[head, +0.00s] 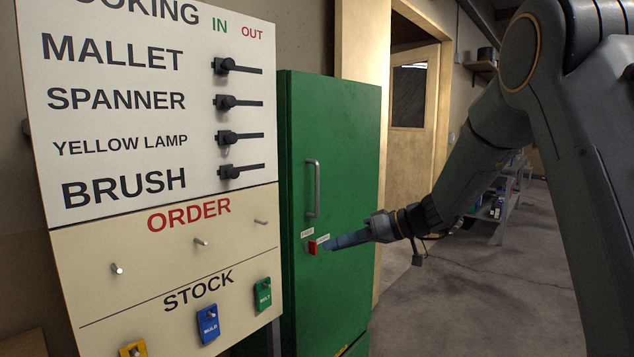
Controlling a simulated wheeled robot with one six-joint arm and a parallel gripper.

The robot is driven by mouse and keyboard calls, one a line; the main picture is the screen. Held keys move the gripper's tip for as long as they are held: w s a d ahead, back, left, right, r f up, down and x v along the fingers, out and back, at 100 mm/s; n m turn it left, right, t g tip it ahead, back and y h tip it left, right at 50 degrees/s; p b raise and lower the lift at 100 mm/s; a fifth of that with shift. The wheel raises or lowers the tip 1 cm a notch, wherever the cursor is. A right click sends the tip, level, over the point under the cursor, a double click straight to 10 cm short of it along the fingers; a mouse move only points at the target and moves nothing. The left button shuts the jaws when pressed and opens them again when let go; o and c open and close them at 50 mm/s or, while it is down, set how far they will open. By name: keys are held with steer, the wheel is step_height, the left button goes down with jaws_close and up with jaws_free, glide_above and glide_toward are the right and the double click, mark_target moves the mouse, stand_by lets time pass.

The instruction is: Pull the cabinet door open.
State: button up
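The green cabinet (345,130) stands in the middle of the head view, and its door looks shut. A vertical silver handle (313,188) is on the left part of the door. Below the handle is a small red part (312,247) with two small white labels beside it. My gripper (329,244) reaches in from the right, with its blue-grey fingers pointing left. The fingertips are close to the red part, below the handle; I cannot tell whether they touch it. The fingers overlap from this side, so their opening is hidden.
A white and cream board (150,205) with black switches, pegs and coloured tags stands left, close to the cabinet. An open doorway with a wooden door (412,150) is behind on the right. A shelf (490,210) stands farther back. The concrete floor (470,300) is clear at right.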

steer(key=w+r+n+t+y+p, duration=0.2)
steer(key=w+r+n+t+y, duration=0.2)
steer(key=w+r, duration=0.65)
steer(key=p, duration=0.3)
glide_above(317, 211)
steer(key=shift+w+r, duration=0.35)
steer(key=shift+r, duration=0.1)
jaws_close()
